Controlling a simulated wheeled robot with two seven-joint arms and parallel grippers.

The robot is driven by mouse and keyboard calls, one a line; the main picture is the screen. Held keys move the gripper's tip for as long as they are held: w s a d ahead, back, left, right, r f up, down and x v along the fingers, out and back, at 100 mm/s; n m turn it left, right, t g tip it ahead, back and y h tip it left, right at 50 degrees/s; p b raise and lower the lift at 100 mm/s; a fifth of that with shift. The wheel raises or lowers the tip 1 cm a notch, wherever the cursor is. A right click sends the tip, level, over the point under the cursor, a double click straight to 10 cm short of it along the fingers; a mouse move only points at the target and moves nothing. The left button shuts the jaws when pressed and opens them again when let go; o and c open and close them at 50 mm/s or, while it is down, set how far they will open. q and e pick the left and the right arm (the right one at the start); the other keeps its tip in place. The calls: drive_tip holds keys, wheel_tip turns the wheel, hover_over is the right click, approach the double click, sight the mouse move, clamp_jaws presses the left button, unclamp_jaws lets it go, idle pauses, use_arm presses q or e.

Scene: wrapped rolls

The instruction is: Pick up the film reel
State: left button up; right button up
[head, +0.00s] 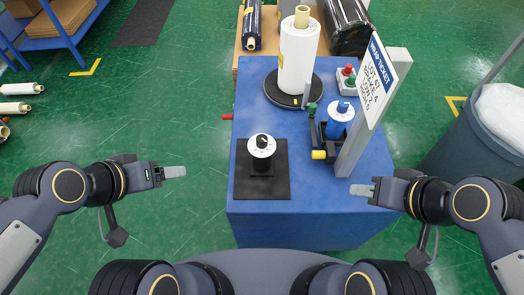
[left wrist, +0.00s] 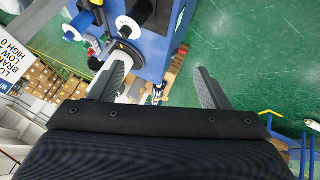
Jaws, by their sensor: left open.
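A small reel with a white top face and black hub (head: 262,146) stands upright on a black mat (head: 246,185) near the front of the blue table. A tall white wrapped roll (head: 298,60) stands behind it on a black round base. No label tells which is the film reel. My left gripper (head: 174,171) is open and empty, left of the table and apart from both. Its spread fingers also show in the left wrist view (left wrist: 160,80). My right gripper (head: 362,190) is at the table's right front edge, touching no reel; its finger gap is hidden.
A blue and black dispenser with a white roll (head: 340,113) and a ticket sign (head: 378,78) on a grey post stand at the table's right. A red and green button box (head: 347,80) is behind. A grey bin (head: 485,130) is farther right.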

use_arm(q)
drive_tip(key=o, duration=0.3)
drive_tip(key=w+d+f+t+b, duration=0.1)
drive_tip(key=w+f+b, duration=0.4)
drive_tip(key=w+f, duration=0.2)
wheel_tip(320, 180, down, 2)
drive_tip(key=shift+w+f+m, duration=0.15)
drive_tip(key=shift+w+m, duration=0.1)
drive_tip(key=shift+m, duration=0.15)
drive_tip(key=m+t+h+b, duration=0.4)
drive_tip(key=m+b, duration=0.3)
drive_tip(key=b, duration=0.6)
approach(256, 161)
drive_tip(key=x, duration=0.4)
drive_tip(key=shift+f, duration=0.2)
drive_tip(key=shift+w+d, duration=0.1)
drive_tip(key=shift+d, duration=0.15)
drive_tip(key=x, duration=0.7)
drive_tip(key=shift+w+d+r+p, duration=0.1)
drive_tip(key=shift+w+p, duration=0.15)
drive_tip(key=shift+p, duration=0.05)
use_arm(e)
wheel_tip(256, 161, down, 19)
drive_tip(key=shift+a+f, duration=0.1)
use_arm(q)
drive_tip(key=c, duration=1.5)
